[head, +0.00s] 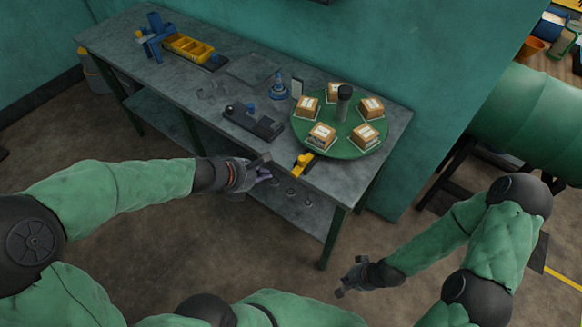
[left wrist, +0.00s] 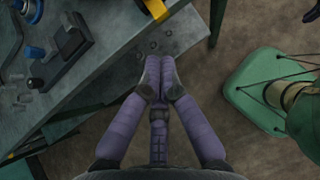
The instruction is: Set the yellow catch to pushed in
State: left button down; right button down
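The yellow catch (head: 302,162) is a small yellow piece with a dark part, at the front edge of the grey workbench, just in front of the green turntable. A yellow piece at the bench edge also shows at the top of the left wrist view (left wrist: 156,9). Whether the catch is pushed in is too small to tell. My left gripper (head: 266,170) is in front of the bench edge, left of the catch and apart from it. Its purple fingers (left wrist: 160,66) meet at the tips with nothing between them. My right gripper (head: 346,284) is low over the floor, away from the bench; its fingers are unclear.
The green turntable (head: 340,148) carries several boxes around a dark post. A black device (head: 252,122) with a blue knob lies left of the catch. A yellow bin (head: 188,47) and blue stand are further left. A lower shelf (head: 303,212) runs under the bench (head: 385,120).

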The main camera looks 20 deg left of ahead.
aim_at(299, 160)
dwell(0.3)
pick_arm(q)
jog(key=b+x, duration=0.5)
jog(key=x, duration=0.5)
jog(key=shift+f, duration=0.2)
jog(key=w, duration=0.1)
jog(key=w+d, duration=0.1)
jog(key=shift+w+d+r, duration=0.2)
jog(key=shift+w+d, duration=0.35)
jog(key=shift+w, duration=0.2)
jog(key=shift+w+d+p, duration=0.2)
jog(key=shift+w+d, duration=0.05)
jog(key=shift+w, duration=0.45)
jog(key=shift+w+d+p, duration=0.2)
jog(key=shift+w+d, duration=0.05)
jog(key=shift+w, duration=0.5)
jog(key=shift+a, duration=0.1)
